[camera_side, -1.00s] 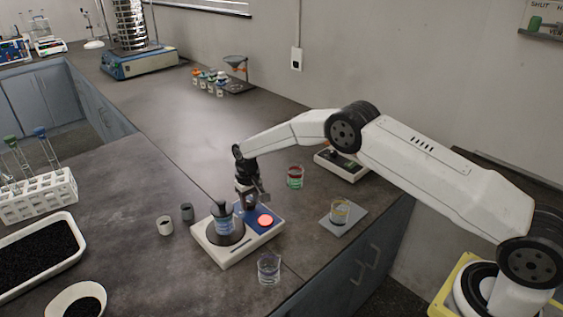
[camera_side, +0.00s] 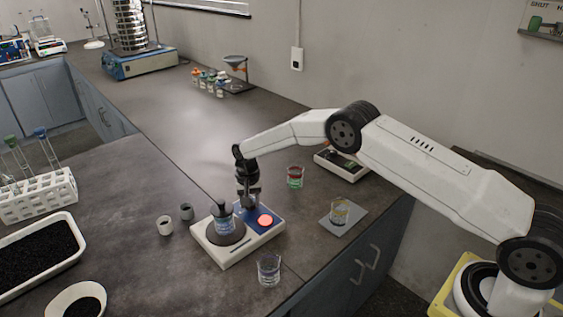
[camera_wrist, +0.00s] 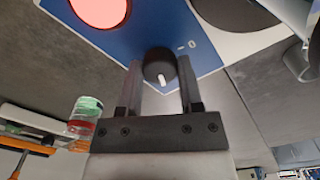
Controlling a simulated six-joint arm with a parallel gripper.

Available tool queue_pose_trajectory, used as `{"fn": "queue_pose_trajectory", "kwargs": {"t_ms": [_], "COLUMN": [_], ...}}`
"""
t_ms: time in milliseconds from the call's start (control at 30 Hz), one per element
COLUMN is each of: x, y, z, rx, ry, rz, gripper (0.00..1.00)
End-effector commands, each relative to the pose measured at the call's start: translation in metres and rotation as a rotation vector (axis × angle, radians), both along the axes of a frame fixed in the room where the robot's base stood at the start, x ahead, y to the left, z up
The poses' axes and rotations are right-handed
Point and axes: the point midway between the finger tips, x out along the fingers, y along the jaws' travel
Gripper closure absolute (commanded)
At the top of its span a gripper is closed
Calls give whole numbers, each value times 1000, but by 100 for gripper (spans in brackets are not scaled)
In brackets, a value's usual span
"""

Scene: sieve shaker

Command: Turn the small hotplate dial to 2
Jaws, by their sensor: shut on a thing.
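The small hotplate (camera_side: 228,261) is a white box with a round dark plate and a blue panel. Its black dial (camera_wrist: 158,62) shows in the wrist view, between my fingers. The dial's white mark points toward the bottom of that picture, away from the printed 0 (camera_wrist: 192,44) on its right. My gripper (camera_side: 247,203) reaches down onto the hotplate's back corner and is shut on the dial; in the wrist view its fingers (camera_wrist: 160,76) lie on both sides of it. The dial is hidden in the side view. Other scale numbers are not visible.
A glowing red light (camera_side: 265,221) is beside the dial. A clear beaker (camera_side: 268,268) is in front, a red-and-green glass (camera_side: 295,177) behind right. Two small cups (camera_side: 165,225) stand left.

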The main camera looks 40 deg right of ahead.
Motion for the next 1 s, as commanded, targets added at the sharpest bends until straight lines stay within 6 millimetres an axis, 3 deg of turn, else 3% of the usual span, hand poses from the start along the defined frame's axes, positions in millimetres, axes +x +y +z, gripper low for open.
{"fn": "queue_pose_trajectory", "kwargs": {"t_ms": [167,200,300,733,1000], "x": [0,0,0,0,0], "y": [0,0,0,0,0], "z": [0,0,0,3,25], "rx": [0,0,0,0,0], "ry": [-2,-2,-1,-1,-1], "rz": [1,1,1,2,2], "gripper": [100,51,19,18,18]}}
